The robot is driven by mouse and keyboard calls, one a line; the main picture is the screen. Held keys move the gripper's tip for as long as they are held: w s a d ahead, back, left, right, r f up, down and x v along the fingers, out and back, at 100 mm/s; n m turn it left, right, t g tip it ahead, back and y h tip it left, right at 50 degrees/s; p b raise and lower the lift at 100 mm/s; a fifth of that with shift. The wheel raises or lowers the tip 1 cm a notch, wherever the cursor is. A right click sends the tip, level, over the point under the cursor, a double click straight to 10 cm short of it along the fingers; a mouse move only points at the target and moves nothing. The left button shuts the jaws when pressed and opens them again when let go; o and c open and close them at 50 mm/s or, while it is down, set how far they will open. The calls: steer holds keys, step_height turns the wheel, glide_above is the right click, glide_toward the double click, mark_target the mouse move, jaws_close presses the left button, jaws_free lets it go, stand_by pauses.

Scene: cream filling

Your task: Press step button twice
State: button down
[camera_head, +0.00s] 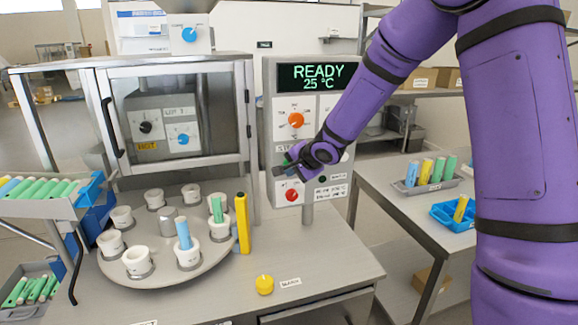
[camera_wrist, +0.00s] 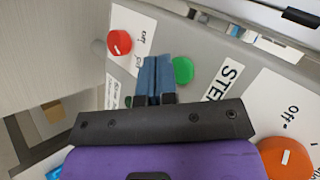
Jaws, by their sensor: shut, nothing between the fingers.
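In the wrist view a round green button (camera_wrist: 183,70) sits on the grey control panel (camera_wrist: 212,42), close to a partly hidden label reading "STE" (camera_wrist: 222,82). My gripper (camera_wrist: 155,62) is shut and empty, its blue-grey fingertips beside the green button. I cannot tell whether the fingertips touch the panel. In the head view my gripper (camera_head: 278,171) is in front of the panel (camera_head: 268,100), below the orange knob and above the red one. The panel display (camera_head: 312,77) reads "READY 25 °C".
The panel also carries an orange knob (camera_head: 296,120) and a red knob (camera_head: 292,195). Left of it stands a glass-doored cabinet (camera_head: 250,130). A round turntable (camera_head: 205,262) with several white cups is on the table below. A yellow button (camera_head: 264,284) sits near the table front.

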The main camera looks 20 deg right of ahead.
steer(key=shift+w, duration=0.15)
steer(key=shift+w, duration=0.3)
steer(key=shift+w, duration=0.5)
stand_by(0.9)
steer(key=shift+s, duration=3.45)
steer(key=shift+r, duration=0.1)
